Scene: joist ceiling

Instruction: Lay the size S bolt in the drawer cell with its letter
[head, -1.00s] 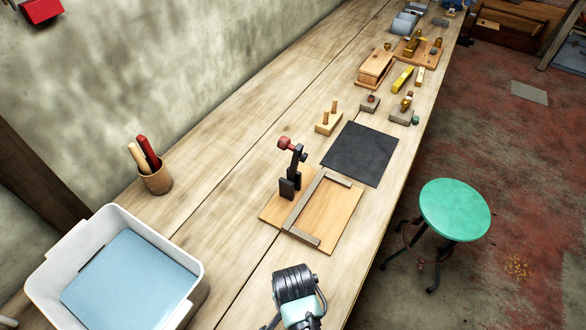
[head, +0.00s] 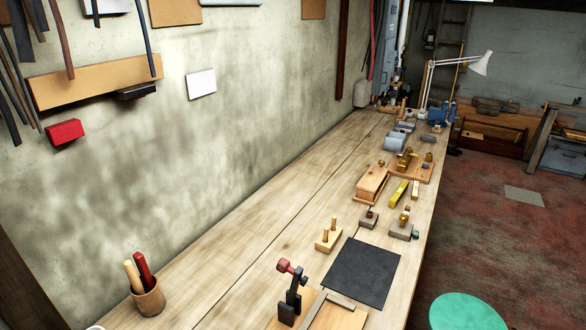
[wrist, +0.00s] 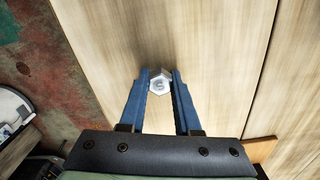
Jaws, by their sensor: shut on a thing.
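In the wrist view my gripper (wrist: 160,84) has its blue fingers shut on a bolt (wrist: 158,80). The bolt's pale grey hexagonal head faces the camera, with a dark letter on it that is too small to read surely. Its shank is hidden. The gripper is over bare wooden bench top. In the head view my gripper is out of sight. No lettered drawer cells can be made out in either view.
The bench (head: 225,255) runs along the wall. On it stand a pot of handles (head: 148,298), a red-knobbed clamp (head: 290,290), a black mat (head: 360,272), a pegged block (head: 329,240) and a wooden box (head: 371,183). A green stool (head: 468,313) stands to the right.

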